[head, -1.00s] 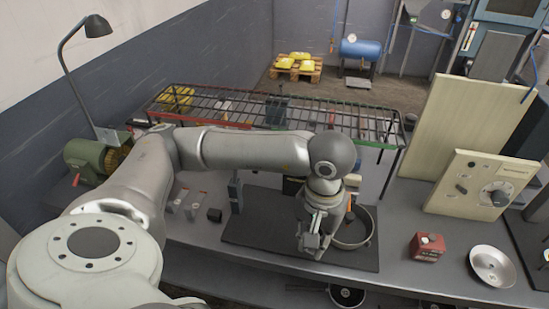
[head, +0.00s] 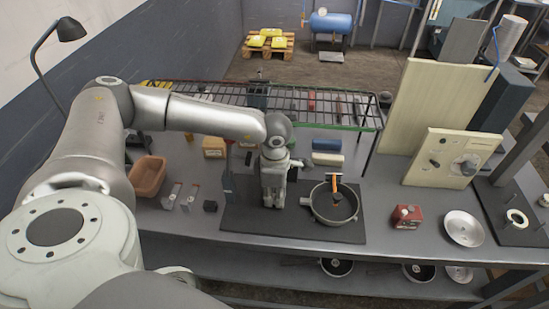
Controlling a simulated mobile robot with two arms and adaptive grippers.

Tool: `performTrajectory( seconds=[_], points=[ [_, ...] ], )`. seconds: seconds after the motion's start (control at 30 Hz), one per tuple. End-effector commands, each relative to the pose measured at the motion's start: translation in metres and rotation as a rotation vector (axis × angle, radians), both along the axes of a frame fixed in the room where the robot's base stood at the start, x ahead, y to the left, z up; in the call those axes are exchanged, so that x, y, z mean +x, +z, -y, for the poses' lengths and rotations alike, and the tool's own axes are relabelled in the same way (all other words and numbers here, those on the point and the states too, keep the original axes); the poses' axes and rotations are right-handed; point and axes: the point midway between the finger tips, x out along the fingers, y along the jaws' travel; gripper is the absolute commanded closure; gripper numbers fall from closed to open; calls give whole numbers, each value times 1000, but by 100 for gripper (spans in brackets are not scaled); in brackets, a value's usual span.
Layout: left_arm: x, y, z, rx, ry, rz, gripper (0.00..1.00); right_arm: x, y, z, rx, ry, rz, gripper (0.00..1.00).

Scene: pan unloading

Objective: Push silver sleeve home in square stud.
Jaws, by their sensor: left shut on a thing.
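My left gripper (head: 272,200) points down over the left-middle part of the dark mat (head: 270,232), left of a round grey pan. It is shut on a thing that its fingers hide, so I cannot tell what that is. I cannot make out the silver sleeve or the square stud for certain. A slim dark upright post (head: 228,186) stands at the mat's left edge, to the left of the gripper and apart from it. My right gripper is not in view.
The grey pan (head: 318,210) holds an orange-handled tool (head: 335,186). A red box (head: 406,217) and a silver dish (head: 463,229) stand to the right. A brown bin (head: 147,176) and small blocks lie left. A wire rack (head: 330,118) spans the back.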

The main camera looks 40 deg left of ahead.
Motion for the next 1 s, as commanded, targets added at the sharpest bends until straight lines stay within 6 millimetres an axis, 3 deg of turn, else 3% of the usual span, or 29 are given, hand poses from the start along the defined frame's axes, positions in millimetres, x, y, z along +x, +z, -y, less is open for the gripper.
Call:
performTrajectory(
  seconds=[0.4, 1.0],
  points=[
    [8, -1, 10, 0, 20, 2, 93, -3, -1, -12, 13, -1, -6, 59],
    [23, -2, 36, 1, 20, 1, 93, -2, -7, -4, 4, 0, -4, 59]
  ],
)
